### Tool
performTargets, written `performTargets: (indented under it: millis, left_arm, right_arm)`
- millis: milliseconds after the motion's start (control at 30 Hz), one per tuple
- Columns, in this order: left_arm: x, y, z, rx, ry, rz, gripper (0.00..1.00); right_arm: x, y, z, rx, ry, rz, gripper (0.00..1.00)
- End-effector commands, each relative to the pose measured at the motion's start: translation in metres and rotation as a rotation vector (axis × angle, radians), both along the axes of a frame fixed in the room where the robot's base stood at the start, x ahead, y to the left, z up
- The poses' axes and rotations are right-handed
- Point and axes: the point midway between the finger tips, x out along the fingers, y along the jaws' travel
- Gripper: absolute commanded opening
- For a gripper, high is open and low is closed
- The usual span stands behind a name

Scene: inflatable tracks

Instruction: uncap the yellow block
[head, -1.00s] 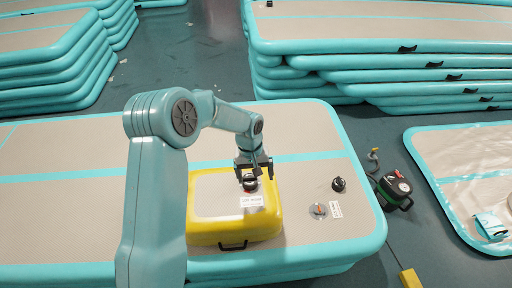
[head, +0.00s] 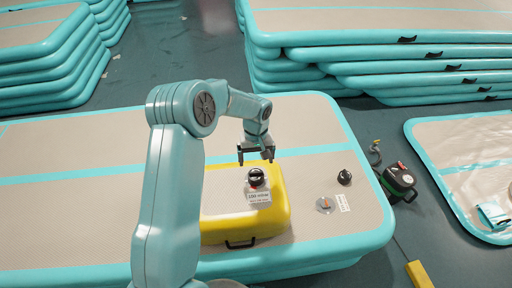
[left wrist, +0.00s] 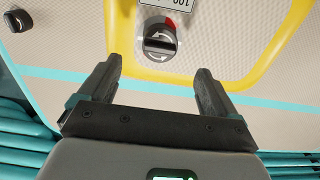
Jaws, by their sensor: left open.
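The yellow block (head: 273,210) lies on the stacked inflatable track, with a grey-beige top and a black handle on its front side. A black round cap (head: 257,178) sits on its top near the back edge, beside a white printed label (head: 258,197). In the left wrist view the cap (left wrist: 159,38) shows a white ring with arrows and a bit of red. My left gripper (head: 256,159) is open and empty, behind and above the cap, not touching it. The cap lies beyond the fingertips in the wrist view (left wrist: 160,72). My right gripper is not in view.
A loose black cap (head: 344,177) and a round disc (head: 325,205) with a small label lie on the track to the right. A black and green pump (head: 398,182) stands on the floor. More track stacks (head: 380,45) fill the back.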

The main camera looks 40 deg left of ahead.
Motion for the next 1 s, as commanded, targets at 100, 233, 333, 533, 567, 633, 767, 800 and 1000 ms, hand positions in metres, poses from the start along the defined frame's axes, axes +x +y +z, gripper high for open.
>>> performTargets:
  millis: [100, 233, 333, 533, 567, 633, 767, 800, 1000]
  left_arm:
    - [-0.001, 0.0, -0.029, -0.002, 0.004, -0.001, 0.91]
    - [0.0, 0.001, -0.055, -0.002, 0.003, -0.003, 0.91]
    - [0.0, 0.001, -0.072, -0.002, 0.001, -0.003, 0.91]
    - [0.0, 0.002, -0.091, -0.001, -0.001, -0.004, 0.91]
    - [0.0, 0.002, -0.092, 0.0, -0.001, -0.004, 0.91]
    - [0.0, 0.002, -0.094, 0.0, -0.001, -0.005, 0.91]
    - [0.0, 0.002, -0.094, 0.0, -0.001, -0.005, 0.91]
    - [0.0, 0.002, -0.094, 0.0, -0.001, -0.005, 0.91]
    - [0.0, 0.002, -0.094, -0.001, -0.001, -0.005, 0.49]
  right_arm:
    - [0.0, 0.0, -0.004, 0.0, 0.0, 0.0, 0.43]
    - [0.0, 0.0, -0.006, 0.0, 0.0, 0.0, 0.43]
    - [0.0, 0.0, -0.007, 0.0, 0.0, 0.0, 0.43]
    - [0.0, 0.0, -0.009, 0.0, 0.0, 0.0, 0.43]
    - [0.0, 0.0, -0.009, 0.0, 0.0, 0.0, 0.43]
    - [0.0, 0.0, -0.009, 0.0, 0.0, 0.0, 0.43]
    - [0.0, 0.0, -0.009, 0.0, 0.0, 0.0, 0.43]
    - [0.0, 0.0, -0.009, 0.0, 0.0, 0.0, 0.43]
    - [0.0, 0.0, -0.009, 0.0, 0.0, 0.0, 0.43]
